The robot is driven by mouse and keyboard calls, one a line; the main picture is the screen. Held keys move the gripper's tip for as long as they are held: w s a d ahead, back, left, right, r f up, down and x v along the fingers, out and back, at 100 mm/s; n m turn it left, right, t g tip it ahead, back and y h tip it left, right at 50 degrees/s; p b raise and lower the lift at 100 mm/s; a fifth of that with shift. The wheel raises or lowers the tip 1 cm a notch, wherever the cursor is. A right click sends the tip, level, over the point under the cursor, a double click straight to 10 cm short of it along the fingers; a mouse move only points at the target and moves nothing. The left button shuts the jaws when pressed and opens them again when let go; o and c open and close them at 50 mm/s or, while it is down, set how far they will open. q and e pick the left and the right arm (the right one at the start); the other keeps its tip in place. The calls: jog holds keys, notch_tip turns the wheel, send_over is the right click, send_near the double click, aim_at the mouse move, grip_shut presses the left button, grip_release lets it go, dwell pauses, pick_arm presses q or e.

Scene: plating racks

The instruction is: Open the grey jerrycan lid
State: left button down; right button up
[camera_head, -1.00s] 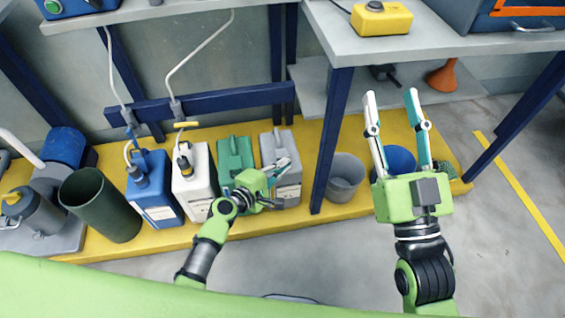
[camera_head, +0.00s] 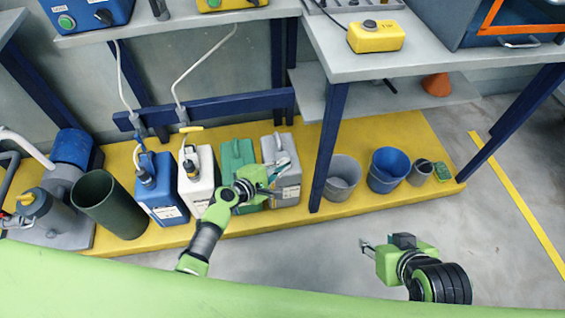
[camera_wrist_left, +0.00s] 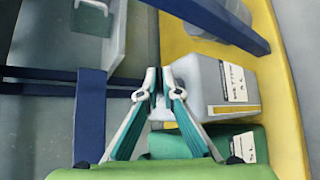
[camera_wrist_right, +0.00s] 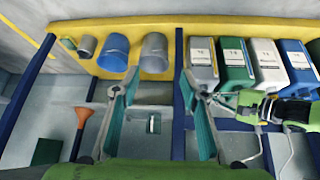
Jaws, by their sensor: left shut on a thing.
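The grey jerrycan (camera_head: 288,190) stands upright on the yellow platform, at the right end of the row of jerrycans. It also shows in the left wrist view (camera_wrist_left: 212,84), with a white label on its side. My left gripper (camera_head: 281,168) is at its top; in the left wrist view the fingertips (camera_wrist_left: 160,78) are close together at the can's top end, shut on the lid, which the fingers hide. My right gripper (camera_head: 368,245) is low over the floor, away from the can. In the right wrist view its fingers (camera_wrist_right: 160,80) are wide apart and empty.
A green jerrycan (camera_head: 238,160) stands close on the left, then white (camera_head: 199,185) and blue (camera_head: 160,200) ones with hoses. A table leg (camera_head: 328,150) stands just right of the grey can. Beyond it are a grey bucket (camera_head: 343,180) and a blue bucket (camera_head: 388,172).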

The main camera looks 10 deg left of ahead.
pick_arm(q)
jog(key=p, duration=0.1)
jog(key=r+g+p, duration=0.1)
jog(key=shift+w+a+n+p, duration=0.15)
jog(key=shift+w+n+p, duration=0.1)
jog(key=shift+n+p, duration=0.1)
pick_arm(e)
jog(key=s+d+g, duration=0.2)
jog(key=s+g, duration=0.1)
jog(key=s, duration=0.3)
pick_arm(q)
jog(key=shift+w+p, duration=0.1)
jog(key=shift+p, duration=0.5)
jog(key=shift+g, duration=0.3)
pick_arm(e)
jog(key=shift+h, duration=0.4)
jog(key=shift+s+a+x, duration=0.1)
jog(key=shift+s+x, duration=0.05)
jog(key=shift+x, duration=1.3)
jog(key=shift+s+a+x, duration=0.1)
jog(key=shift+s+x, duration=0.05)
jog(key=shift+x, duration=1.3)
jog(key=shift+f, duration=0.15)
pick_arm(q)
jog(key=c, duration=2.5)
grip_release()
jog(key=shift+c, duration=0.2)
